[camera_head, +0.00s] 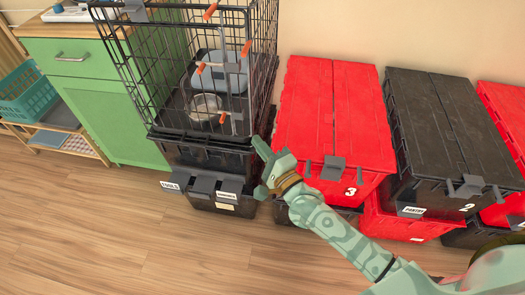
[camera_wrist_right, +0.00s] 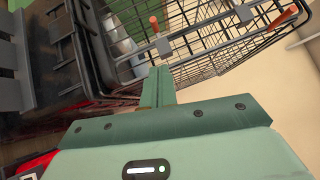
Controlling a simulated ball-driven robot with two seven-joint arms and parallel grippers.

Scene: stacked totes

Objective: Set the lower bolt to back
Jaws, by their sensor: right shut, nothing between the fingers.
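A black wire cage (camera_head: 170,75) stands on dark totes and carries several orange-handled bolts. The lowest orange handle (camera_head: 222,118) in the head view is near the cage's bottom, with a grey plate beside it. Another handle (camera_head: 201,68) sits above it. My right gripper (camera_head: 261,146) is shut and empty, just right of the cage's lower corner and apart from the orange handles. In the right wrist view, its closed fingers (camera_wrist_right: 158,76) point toward the cage wires, where two orange handles (camera_wrist_right: 154,23) (camera_wrist_right: 291,13) show. My left gripper is out of view.
A grey bowl (camera_head: 205,106) and a bluish box (camera_head: 220,72) are inside the cage. Red totes (camera_head: 335,110) and black totes (camera_head: 440,120) stand to the right. A green cabinet (camera_head: 105,110) is at left. The wooden floor (camera_head: 120,230) in front is clear.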

